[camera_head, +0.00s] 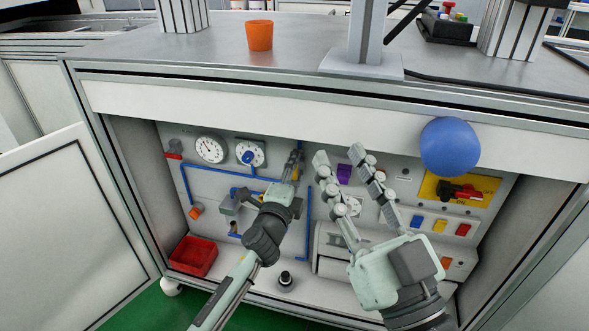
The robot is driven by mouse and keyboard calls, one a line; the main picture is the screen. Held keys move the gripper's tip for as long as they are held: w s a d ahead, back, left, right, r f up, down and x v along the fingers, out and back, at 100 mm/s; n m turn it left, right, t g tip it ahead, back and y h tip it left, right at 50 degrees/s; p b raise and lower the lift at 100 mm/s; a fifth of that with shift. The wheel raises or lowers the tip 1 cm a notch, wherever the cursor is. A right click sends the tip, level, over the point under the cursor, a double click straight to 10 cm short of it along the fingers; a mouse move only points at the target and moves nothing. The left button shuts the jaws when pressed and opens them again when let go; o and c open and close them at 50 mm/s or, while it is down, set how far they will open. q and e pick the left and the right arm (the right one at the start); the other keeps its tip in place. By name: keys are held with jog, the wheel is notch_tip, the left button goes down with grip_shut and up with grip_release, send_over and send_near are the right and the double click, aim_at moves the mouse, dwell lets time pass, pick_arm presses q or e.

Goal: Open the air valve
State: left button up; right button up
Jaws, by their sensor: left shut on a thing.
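My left gripper (294,158) reaches up to the panel inside the open cabinet. Its fingers are closed around a small yellow part (296,173) beside the blue air line (309,225), seemingly the air valve. The fingers hide most of this part, so its handle position cannot be told. My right gripper (338,154) is to the right, in front of the panel, with its fingers spread apart and nothing between them.
A red bin (194,256) stands at lower left. The open door (75,225) bounds the left.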

dwell(0.4)
pick_arm(q)
jog(key=o, duration=1.2)
jog(key=shift+c, duration=0.2)
jog(key=v, duration=1.2)
